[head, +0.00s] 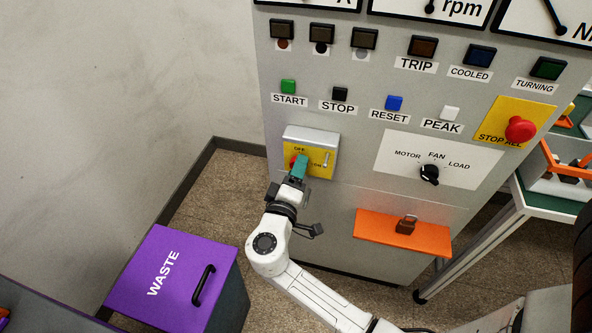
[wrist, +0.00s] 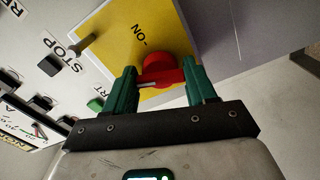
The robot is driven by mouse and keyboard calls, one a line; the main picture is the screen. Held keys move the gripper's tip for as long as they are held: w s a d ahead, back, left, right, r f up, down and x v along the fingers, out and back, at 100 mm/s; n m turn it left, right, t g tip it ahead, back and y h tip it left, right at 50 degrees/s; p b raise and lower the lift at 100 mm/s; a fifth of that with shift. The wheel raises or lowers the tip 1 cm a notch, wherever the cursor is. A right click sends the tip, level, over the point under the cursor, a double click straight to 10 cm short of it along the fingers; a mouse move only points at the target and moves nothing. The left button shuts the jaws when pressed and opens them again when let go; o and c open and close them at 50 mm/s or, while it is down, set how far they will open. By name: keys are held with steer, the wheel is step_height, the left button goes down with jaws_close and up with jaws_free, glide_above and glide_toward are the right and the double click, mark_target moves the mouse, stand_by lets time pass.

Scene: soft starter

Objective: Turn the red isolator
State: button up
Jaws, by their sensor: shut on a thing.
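The red isolator (wrist: 160,70) is a red rotary handle on a yellow plate (wrist: 110,35) marked ON. In the head view the plate (head: 322,163) is on a grey box low on the left of the grey panel, with OFF and ON lettering. My gripper (wrist: 163,82) has its green fingers on either side of the red handle and is shut on it. In the head view my gripper (head: 299,167) covers most of the red isolator (head: 293,161); only a bit of red shows.
START (head: 288,87), STOP (head: 340,94) and RESET (head: 394,103) buttons are above. A black rotary knob (head: 429,174) and a red STOP ALL button (head: 519,129) are to the right. A purple WASTE bin (head: 150,262) stands lower left.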

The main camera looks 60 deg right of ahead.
steer(key=shift+n+p, duration=0.6)
steer(key=shift+n, duration=1.2)
steer(key=o, duration=0.8)
steer(key=b+v, duration=0.1)
steer(key=v, duration=1)
